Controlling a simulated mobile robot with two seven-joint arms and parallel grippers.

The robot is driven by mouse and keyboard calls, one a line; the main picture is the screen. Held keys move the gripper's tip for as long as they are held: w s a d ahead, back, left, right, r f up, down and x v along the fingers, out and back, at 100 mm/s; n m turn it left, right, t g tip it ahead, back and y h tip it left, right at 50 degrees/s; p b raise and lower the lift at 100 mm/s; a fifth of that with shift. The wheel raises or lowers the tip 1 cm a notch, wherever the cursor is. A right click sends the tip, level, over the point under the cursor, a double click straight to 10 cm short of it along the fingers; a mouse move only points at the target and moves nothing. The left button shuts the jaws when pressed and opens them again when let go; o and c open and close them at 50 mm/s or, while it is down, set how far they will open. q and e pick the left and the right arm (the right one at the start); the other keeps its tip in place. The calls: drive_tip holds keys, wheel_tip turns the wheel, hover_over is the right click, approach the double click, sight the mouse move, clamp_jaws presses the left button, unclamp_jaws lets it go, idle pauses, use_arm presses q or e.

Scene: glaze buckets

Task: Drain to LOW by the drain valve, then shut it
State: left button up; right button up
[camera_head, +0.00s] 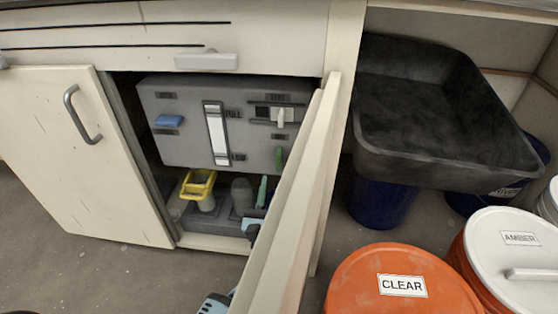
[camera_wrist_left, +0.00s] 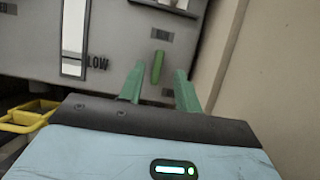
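A grey tank (camera_head: 180,140) sits in the open cabinet, with an upright sight gauge (camera_head: 216,135) on its front. In the left wrist view, the LOW label (camera_wrist_left: 97,62) is beside the gauge's lower end. The gauge strip is mostly white; I cannot tell the exact liquid level. The green drain valve handle (camera_wrist_left: 157,67) stands near upright, also seen in the head view (camera_head: 279,158). My left gripper (camera_wrist_left: 159,78) is open, its green fingers on either side of the handle in the picture; contact is not visible. The cabinet door partly hides this gripper in the head view (camera_head: 267,187).
The open cabinet door (camera_head: 292,200) stands close to my left arm. A blue knob (camera_head: 169,120) is on the tank. Right of the cabinet are a black tub (camera_head: 440,110), a CLEAR bucket (camera_head: 400,285) and an AMBER bucket (camera_head: 515,255).

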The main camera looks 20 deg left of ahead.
sight(278, 159)
use_arm(q)
drive_tip(key=shift+b+x, duration=0.8)
drive_tip(key=shift+x, duration=2.75)
drive_tip(key=shift+f, duration=0.1)
clamp_jaws()
